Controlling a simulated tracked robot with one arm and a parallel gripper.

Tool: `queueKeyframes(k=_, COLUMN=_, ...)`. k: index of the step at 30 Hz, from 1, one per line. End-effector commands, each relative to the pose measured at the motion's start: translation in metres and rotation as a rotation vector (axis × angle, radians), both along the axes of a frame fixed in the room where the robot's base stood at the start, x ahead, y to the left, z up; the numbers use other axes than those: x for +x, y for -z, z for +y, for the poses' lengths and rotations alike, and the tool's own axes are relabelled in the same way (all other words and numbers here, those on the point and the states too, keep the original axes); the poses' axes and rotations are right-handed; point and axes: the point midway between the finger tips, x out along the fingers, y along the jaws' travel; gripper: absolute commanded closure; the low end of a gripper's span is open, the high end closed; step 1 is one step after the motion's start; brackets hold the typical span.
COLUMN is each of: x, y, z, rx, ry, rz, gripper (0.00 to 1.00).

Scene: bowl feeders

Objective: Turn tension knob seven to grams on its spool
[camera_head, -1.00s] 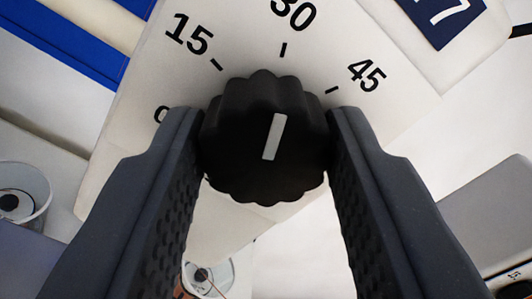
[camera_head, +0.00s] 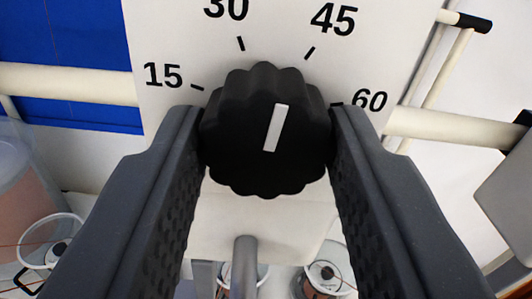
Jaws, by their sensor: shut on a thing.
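The black scalloped tension knob (camera_head: 250,165) sits on a white dial plate (camera_head: 175,35). My gripper (camera_head: 265,140) is shut on it, with one dark grey finger on each side. The knob's white pointer line (camera_head: 275,128) tilts slightly right of straight up in the picture. It points between the 30 and 45 marks, nearer to 45. The 0 mark and the number label are not in view. Which spool belongs to this knob cannot be told.
White tubs with dark-centred spools stand below, one at bottom right (camera_head: 328,281) and one at left (camera_head: 50,240). A grey post (camera_head: 244,270) stands under the plate. A cream rail (camera_head: 65,82) runs behind it, with a blue panel (camera_head: 85,30) at upper left.

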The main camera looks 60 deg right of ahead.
Motion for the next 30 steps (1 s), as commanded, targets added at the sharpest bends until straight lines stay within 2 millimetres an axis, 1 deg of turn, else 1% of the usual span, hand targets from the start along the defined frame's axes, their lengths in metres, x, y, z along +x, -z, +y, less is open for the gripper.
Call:
queueKeyframes(k=1, x=0.0031, y=0.0051, z=0.0012, rx=0.022, ry=-0.005, rz=-0.020, gripper=0.87)
queueKeyframes(k=2, x=0.0034, y=0.0056, z=0.0008, rx=0.032, ry=-0.004, rz=-0.032, gripper=0.87)
queueKeyframes(k=15, x=0.0027, y=0.0018, z=0.0021, rx=0.159, ry=-0.005, rz=-0.199, gripper=0.87)
queueKeyframes(k=30, x=0.0015, y=-0.0003, z=0.0022, rx=0.210, ry=-0.005, rz=-0.270, gripper=0.87)
